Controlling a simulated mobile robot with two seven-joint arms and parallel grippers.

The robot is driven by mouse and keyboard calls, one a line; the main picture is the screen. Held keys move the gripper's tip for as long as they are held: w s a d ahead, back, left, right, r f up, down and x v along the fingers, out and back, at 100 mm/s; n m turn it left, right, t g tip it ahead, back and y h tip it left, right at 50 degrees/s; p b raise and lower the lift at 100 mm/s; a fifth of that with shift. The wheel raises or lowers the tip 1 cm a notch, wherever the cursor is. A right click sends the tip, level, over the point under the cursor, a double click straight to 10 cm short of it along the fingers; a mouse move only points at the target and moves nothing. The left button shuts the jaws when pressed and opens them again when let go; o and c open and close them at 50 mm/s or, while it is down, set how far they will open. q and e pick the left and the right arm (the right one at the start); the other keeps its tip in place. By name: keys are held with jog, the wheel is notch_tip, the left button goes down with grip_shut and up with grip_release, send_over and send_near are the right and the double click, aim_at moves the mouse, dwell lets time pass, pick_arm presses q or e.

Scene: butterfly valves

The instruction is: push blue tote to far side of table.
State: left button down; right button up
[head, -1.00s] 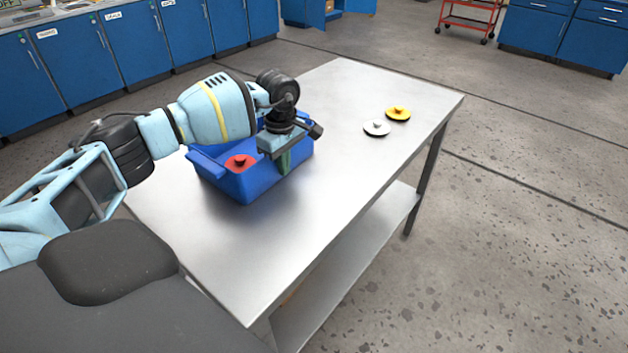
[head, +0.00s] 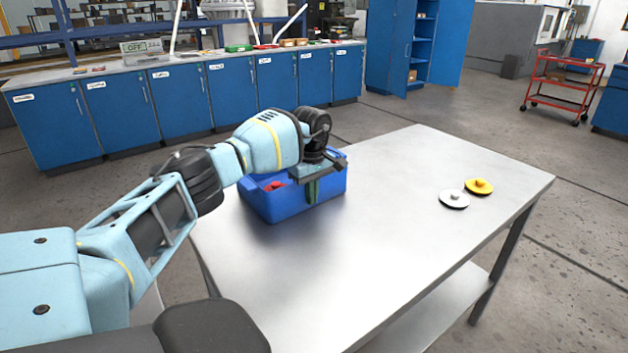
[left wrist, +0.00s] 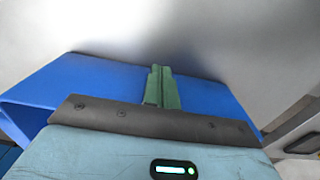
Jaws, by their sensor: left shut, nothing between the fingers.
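The blue tote (head: 275,207) stands upright on the metal table (head: 400,220), toward the left part of its top in the head view. A red part (head: 274,186) lies inside it, partly hidden by my arm. My left gripper (head: 312,192) is shut and empty, its green fingers pointing down at the tote's near right side. In the left wrist view the shut green fingers (left wrist: 161,88) lie over the blue tote (left wrist: 95,80); I cannot tell whether they touch its wall. My right gripper is not in view.
A white disc (head: 454,199) and a yellow disc (head: 479,187) lie on the right part of the table. The middle and near table top is clear. Blue cabinets (head: 180,105) stand beyond the table, and a red cart (head: 562,88) stands far right.

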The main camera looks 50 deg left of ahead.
pick_arm(q)
jog(key=d, duration=0.1)
jog(key=d+p, duration=0.2)
jog(key=shift+d+r, duration=0.3)
jog(key=shift+d, duration=0.1)
notch_tip(320, 180, up, 10)
jog(key=shift+f, duration=0.25)
jog(key=shift+d, duration=0.1)
